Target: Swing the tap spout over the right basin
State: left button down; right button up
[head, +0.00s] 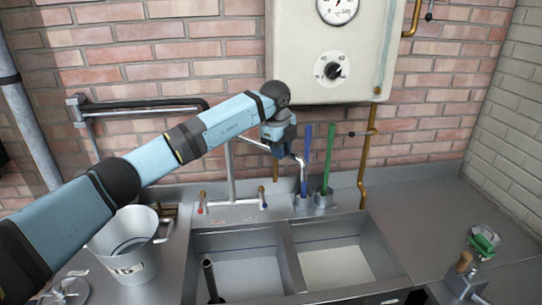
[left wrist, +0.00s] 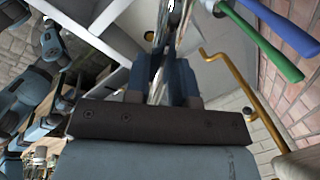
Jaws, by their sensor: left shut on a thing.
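The metal tap has an upright pipe (head: 231,172) behind the sink and a spout (head: 301,163) that reaches right and bends down. My left gripper (head: 284,143) is shut on the spout near its bend; in the left wrist view the shiny spout (left wrist: 158,75) runs between the fingers (left wrist: 172,88). The spout's end hangs near the back edge of the sink, around the divider; its exact height and depth over the basins are hard to tell. The left basin (head: 242,278) and right basin (head: 336,266) lie below. My right gripper is not in view.
A blue handle (head: 308,143) and a green handle (head: 329,150) stand in a holder (head: 323,199) close to the spout. A brass pipe (head: 365,165) rises behind. A water heater (head: 330,60) hangs above. A metal bucket (head: 125,248) stands left of the sink.

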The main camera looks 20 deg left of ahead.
pick_arm(q)
jog(key=shift+w+d+n, duration=0.2)
jog(key=shift+w+n, duration=0.2)
jog(key=shift+w, duration=0.35)
jog(key=c, duration=1)
grip_release()
jog(key=shift+o, duration=0.2)
notch_tip(320, 180, up, 14)
jog(key=s+b, duration=0.2)
jog(key=shift+s+a+f, duration=0.15)
jog(key=shift+s+a, duration=0.2)
